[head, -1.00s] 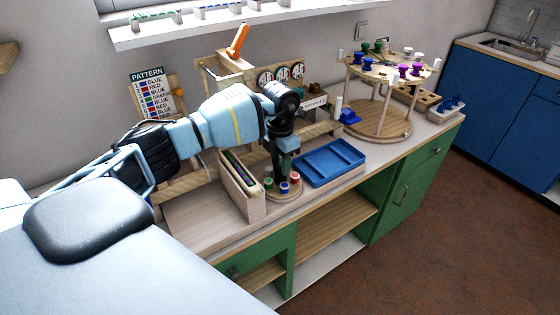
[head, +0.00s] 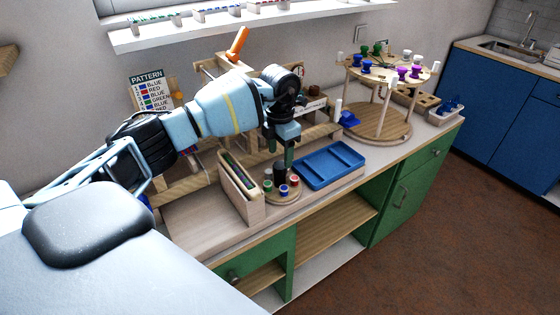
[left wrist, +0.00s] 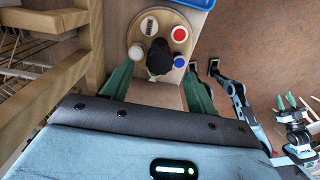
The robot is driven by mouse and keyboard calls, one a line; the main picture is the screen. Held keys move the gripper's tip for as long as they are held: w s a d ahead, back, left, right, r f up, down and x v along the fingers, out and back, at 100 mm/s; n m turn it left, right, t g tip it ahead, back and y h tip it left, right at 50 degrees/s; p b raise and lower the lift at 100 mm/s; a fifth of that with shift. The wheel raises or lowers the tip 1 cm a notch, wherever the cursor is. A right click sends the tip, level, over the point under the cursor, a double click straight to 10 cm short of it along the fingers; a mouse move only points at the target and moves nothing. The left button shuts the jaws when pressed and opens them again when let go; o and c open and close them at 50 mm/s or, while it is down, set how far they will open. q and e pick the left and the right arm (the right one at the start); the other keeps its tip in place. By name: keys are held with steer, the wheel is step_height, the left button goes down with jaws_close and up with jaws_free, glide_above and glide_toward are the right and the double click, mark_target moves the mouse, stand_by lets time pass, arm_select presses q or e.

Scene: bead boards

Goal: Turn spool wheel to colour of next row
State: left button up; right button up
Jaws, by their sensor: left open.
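The spool wheel (head: 283,199) is a small round wooden disc on the counter. It carries a green spool (head: 268,186), a blue spool (head: 284,190) and a red spool (head: 295,179) around a dark upright knob (head: 279,171). The left wrist view shows the knob (left wrist: 158,58), red spool (left wrist: 179,34), blue spool (left wrist: 179,62) and a pale round top with dark marking (left wrist: 149,27). My left gripper (head: 288,160) points down beside and above the knob; its green fingers (left wrist: 157,88) are apart and empty. The pattern card (head: 152,90) is partly hidden by my arm. My right gripper (left wrist: 288,102) is small at the edge.
A slotted wooden box (head: 240,190) stands close left of the wheel. A blue tray (head: 327,165) lies to its right. A round two-level stand (head: 378,128) with coloured spools stands further right. A wooden frame with an orange lever (head: 238,43) is behind.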

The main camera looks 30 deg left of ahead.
arm_select(q)
steer(key=shift+r, duration=1.6)
